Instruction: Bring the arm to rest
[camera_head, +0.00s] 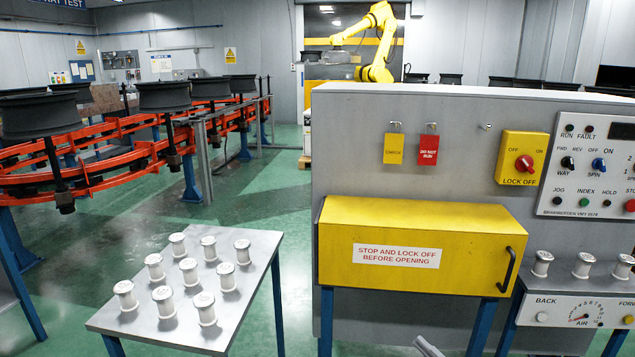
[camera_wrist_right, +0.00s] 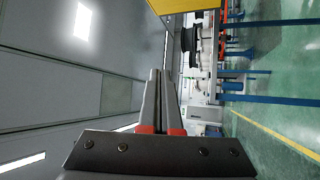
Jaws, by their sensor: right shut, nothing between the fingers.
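My right gripper (camera_head: 428,347) shows only as a small grey tip at the bottom edge of the head view, below the yellow cover. In the right wrist view its two fingers (camera_wrist_right: 160,76) are together with nothing between them. They touch no object there, and that view is turned on its side. The rest of my right arm is out of the head view. My left gripper is in neither view.
A grey table (camera_head: 250,270) with several white spindles (camera_head: 188,270) stands at left. A yellow cover (camera_head: 420,250) with a handle juts from the grey panel (camera_head: 400,110). More spindles (camera_head: 583,265) stand at right. An orange wheel conveyor (camera_head: 100,178) lies behind.

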